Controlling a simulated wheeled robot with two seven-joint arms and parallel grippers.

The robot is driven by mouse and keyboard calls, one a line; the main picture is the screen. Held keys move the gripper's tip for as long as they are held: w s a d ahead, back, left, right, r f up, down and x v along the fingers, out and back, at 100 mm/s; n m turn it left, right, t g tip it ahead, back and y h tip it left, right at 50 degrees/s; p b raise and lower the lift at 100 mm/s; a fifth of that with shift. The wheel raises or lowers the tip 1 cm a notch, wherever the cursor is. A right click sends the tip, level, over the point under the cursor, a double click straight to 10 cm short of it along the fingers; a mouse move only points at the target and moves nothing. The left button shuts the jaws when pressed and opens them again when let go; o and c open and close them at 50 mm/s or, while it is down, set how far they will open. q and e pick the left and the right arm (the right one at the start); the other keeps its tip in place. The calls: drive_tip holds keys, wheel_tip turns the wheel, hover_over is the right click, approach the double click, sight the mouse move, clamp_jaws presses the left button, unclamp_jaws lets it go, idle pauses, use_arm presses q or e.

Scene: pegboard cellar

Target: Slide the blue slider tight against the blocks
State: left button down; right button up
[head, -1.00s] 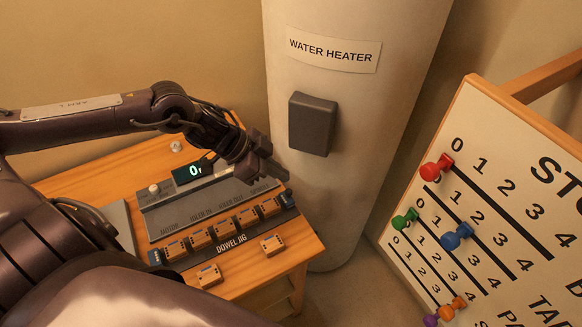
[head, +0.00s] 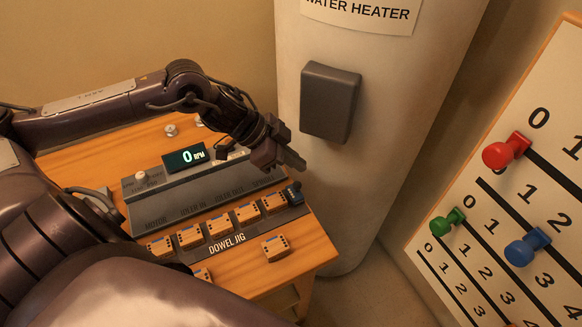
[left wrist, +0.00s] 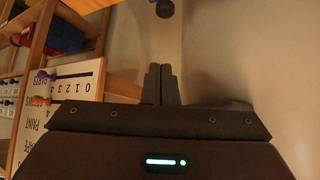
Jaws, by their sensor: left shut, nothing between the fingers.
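The blue slider (head: 294,193) is a small dark blue piece at the right end of the dowel jig (head: 228,241). Several orange wooden blocks (head: 247,213) with dark marks stand in a row in the jig, to the slider's left. The slider is very close to the last block; I cannot tell if they touch. My left gripper (head: 298,164) is shut and empty, above and behind the slider in the head view and apart from it. Its closed fingers show in the left wrist view (left wrist: 160,85). My right gripper is not in view.
A loose block (head: 275,247) lies in front of the jig, with another (head: 203,274) partly hidden by my arm. A grey machine with an RPM display (head: 186,157) stands behind the jig. The water heater (head: 375,110) rises beyond the bench; a pegged board (head: 530,190) stands at right.

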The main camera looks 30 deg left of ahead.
sight(300, 184)
use_arm(q)
drive_tip(key=shift+w+d+f+p, duration=0.25)
drive_tip(key=shift+d+f+p, duration=0.05)
drive_tip(key=shift+f+p, duration=0.05)
drive_tip(key=f+p, duration=0.1)
drive_tip(key=f, duration=0.2)
drive_tip(key=f+p, duration=0.1)
drive_tip(key=f, duration=0.1)
drive_tip(key=shift+w+d+f, duration=0.15)
drive_tip(key=shift+d+f, duration=0.05)
drive_tip(key=shift+f, duration=0.2)
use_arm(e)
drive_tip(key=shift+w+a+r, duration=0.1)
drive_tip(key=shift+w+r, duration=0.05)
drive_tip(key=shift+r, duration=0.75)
